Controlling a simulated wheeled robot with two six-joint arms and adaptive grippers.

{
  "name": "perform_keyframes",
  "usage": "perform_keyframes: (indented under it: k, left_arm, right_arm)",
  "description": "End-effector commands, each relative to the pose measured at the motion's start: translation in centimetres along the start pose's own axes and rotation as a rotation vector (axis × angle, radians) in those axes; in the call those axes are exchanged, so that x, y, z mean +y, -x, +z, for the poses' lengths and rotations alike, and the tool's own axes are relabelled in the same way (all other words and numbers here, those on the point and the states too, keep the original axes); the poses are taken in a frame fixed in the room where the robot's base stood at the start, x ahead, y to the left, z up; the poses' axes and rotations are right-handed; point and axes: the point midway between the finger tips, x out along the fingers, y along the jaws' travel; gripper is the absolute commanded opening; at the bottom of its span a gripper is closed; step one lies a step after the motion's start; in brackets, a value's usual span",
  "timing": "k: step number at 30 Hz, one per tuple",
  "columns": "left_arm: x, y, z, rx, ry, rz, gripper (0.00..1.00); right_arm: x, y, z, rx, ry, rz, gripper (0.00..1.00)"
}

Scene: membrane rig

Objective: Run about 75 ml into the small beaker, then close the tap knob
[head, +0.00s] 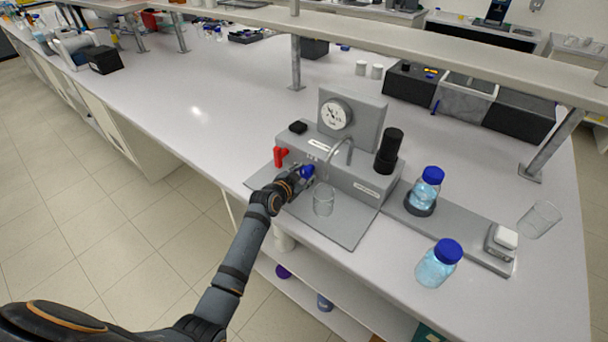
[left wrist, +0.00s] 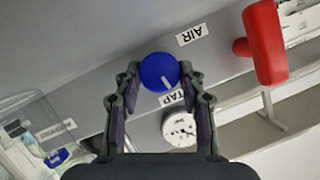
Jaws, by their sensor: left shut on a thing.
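The blue tap knob (head: 307,171) is on the front of the grey rig (head: 345,165). In the left wrist view the knob (left wrist: 159,72) has a pale line mark and sits between my fingertips beside the TAP label (left wrist: 170,98). My left gripper (head: 300,176) is shut on the knob. The small beaker (head: 323,199) stands on the grey base plate under the curved spout (head: 340,150). It is clear glass; I cannot tell any liquid level in it. The beaker also shows at the left of the left wrist view (left wrist: 35,125). My right gripper is not in view.
A red AIR lever (head: 280,156) is left of the knob. A pressure gauge (head: 335,114) stands behind the rig. A blue-capped bottle (head: 427,190) sits in a dark ring, another (head: 438,264) stands on the bench. An empty beaker (head: 539,219) is at right.

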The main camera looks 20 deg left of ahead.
Motion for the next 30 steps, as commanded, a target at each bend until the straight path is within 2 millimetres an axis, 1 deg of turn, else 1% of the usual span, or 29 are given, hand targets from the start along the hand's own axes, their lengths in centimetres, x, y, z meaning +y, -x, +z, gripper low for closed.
perform_keyframes:
  k: [8, 18, 24, 30]
  left_arm:
    - [-0.3, -0.1, 0.2, -0.001, 0.233, 0.096, 0.09]
    - [-0.4, -0.2, 0.5, -0.001, 0.522, 0.216, 0.09]
    - [-0.5, -0.2, 0.5, -0.001, 0.659, 0.273, 0.09]
    - [-0.6, -0.2, 0.5, -0.001, 0.754, 0.313, 0.09]
  right_arm:
    - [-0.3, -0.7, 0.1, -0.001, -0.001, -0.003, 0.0]
    - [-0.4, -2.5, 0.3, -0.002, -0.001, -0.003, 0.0]
    - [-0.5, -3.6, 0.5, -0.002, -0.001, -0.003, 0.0]
    - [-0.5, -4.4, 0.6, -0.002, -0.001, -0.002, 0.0]
